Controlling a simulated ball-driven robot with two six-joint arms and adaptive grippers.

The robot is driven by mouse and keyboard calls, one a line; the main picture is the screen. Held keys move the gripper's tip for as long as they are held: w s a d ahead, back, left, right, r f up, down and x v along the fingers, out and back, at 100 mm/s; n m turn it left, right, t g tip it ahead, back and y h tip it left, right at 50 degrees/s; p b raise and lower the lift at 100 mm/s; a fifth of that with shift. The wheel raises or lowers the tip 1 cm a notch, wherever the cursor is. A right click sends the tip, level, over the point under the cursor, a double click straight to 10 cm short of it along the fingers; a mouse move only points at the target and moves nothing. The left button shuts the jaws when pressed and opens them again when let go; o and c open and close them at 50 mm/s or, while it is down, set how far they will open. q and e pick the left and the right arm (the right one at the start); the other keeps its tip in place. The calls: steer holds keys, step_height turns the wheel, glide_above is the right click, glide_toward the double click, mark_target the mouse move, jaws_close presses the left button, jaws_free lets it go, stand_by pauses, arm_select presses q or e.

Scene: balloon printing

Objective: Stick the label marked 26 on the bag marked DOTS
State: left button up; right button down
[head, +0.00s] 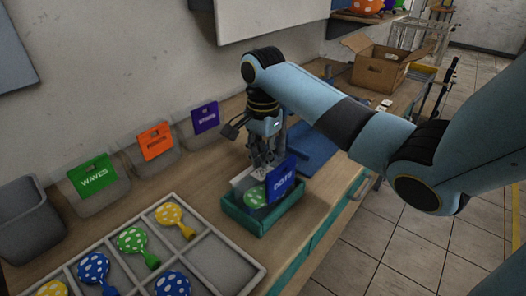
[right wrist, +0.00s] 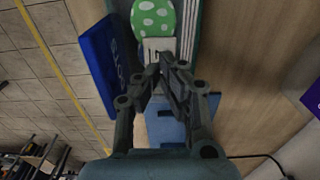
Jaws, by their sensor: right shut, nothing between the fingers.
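The bag marked DOTS has a blue header card (head: 281,182) and holds a green balloon with white dots (head: 256,197). It stands in a teal tray (head: 262,222) on the bench. My right gripper (head: 263,163) points down just behind the bag. In the right wrist view its fingertips (right wrist: 166,64) are together and empty. Just past them is a small white label (right wrist: 158,46) with dark marks, close to the green balloon (right wrist: 152,17). I cannot read its number or tell whether it touches the bag. The blue header (right wrist: 112,66) shows to the left. My left gripper is not in view.
Bins marked WAVES (head: 94,177), an orange-carded bin (head: 157,142) and a purple-carded bin (head: 205,118) line the wall. A grey divided tray (head: 213,262) with dotted balloons lies left of the teal tray. A blue plate (head: 312,148) and cardboard box (head: 378,72) are behind.

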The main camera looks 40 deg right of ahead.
steer(key=shift+f, duration=1.1)
stand_by(0.4)
steer(key=shift+s+f+p, duration=0.1)
steer(key=shift+p, duration=0.3)
stand_by(1.7)
step_height(320, 180, up, 3)
steer(key=p, duration=0.3)
steer(key=shift+f, duration=0.2)
step_height(320, 180, up, 3)
steer(key=p, duration=0.2)
steer(key=shift+f+p, duration=0.2)
steer(key=shift+p, duration=0.2)
steer(key=shift+r, duration=0.95)
